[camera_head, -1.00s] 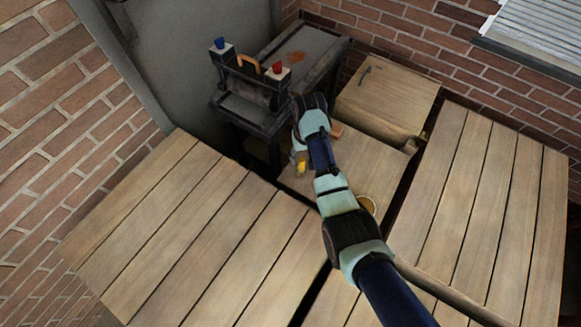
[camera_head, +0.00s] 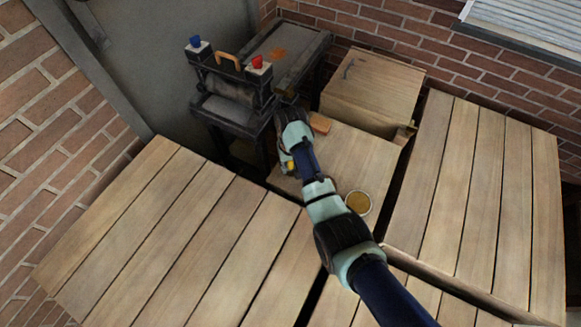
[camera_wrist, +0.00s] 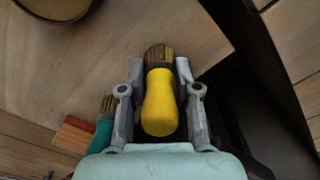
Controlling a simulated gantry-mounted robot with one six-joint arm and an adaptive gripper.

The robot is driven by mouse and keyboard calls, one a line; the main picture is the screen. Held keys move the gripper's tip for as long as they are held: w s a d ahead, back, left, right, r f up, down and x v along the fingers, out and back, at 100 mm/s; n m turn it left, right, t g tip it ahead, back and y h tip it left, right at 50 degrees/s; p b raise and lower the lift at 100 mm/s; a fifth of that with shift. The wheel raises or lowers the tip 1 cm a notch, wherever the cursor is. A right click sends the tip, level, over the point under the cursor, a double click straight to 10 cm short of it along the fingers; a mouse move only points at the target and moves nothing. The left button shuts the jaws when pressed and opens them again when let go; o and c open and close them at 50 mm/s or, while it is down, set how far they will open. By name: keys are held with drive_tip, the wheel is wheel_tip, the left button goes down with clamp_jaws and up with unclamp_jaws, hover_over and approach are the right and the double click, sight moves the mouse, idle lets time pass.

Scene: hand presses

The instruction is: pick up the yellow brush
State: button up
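The yellow brush (camera_wrist: 160,101) shows in the wrist view, its yellow handle toward my palm and its brown end farther away. It lies between the two fingers of my gripper (camera_wrist: 160,72). The fingertips are close on both sides near the brown end, and the gripper looks shut on it. In the head view my gripper (camera_head: 288,158) is low over the left edge of the small wooden table (camera_head: 367,163). Only a bit of the yellow brush (camera_head: 290,167) shows there. Whether the brush is clear of the table cannot be told.
A teal-handled brush (camera_wrist: 101,136) is close beside my left finger, partly hidden. A reddish-brown block (camera_head: 320,123) and a round tin (camera_head: 358,203) stand on the small table. The black press (camera_head: 232,95) is just left, a wooden cabinet (camera_head: 372,88) behind. Plank tables lie left and right.

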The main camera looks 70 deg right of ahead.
clamp_jaws()
wheel_tip(320, 180, up, 20)
drive_tip(key=p, duration=1.1)
